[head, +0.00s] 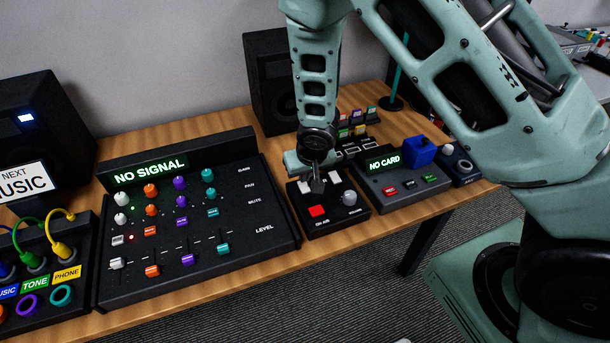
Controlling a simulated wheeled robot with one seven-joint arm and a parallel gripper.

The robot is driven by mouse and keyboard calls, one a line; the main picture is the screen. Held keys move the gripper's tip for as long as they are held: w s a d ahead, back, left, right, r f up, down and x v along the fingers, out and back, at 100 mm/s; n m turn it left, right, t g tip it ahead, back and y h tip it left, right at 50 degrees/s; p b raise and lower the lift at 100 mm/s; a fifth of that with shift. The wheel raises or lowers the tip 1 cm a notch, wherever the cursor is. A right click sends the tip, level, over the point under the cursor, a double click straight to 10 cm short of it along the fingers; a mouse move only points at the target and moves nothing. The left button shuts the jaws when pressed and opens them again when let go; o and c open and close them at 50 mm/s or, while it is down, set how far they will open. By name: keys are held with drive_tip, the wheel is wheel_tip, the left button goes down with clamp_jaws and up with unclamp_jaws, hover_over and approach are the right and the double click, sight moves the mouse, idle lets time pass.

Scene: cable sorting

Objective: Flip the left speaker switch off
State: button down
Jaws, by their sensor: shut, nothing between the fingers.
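A small black control box (330,219) sits on the wooden table right of the mixer. It has a red ON AIR button (317,211), a grey knob (349,198) and two pale switches at its back. The left pale switch (304,187) and the right pale switch (335,177) are partly beside my gripper. My gripper (317,187) is shut and empty, pointing down between these switches. I cannot tell whether it touches either one. Switch labels and positions are too small or hidden to read. The left speaker (42,150) shows a lit blue-white light.
The mixer (235,235), reading NO SIGNAL, stands left of the box. A grey NO CARD device (400,190) with a blue block (421,152) stands close right. Another black speaker (265,90) is behind. A patch panel (75,275) with cables is far left.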

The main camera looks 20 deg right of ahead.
drive_tip(key=shift+f, duration=0.4)
drive_tip(key=shift+w+f, duration=0.1)
drive_tip(key=shift+f, duration=0.15)
drive_tip(key=shift+r, duration=0.1)
drive_tip(key=shift+s+b, duration=0.55)
drive_tip(key=shift+s, duration=0.35)
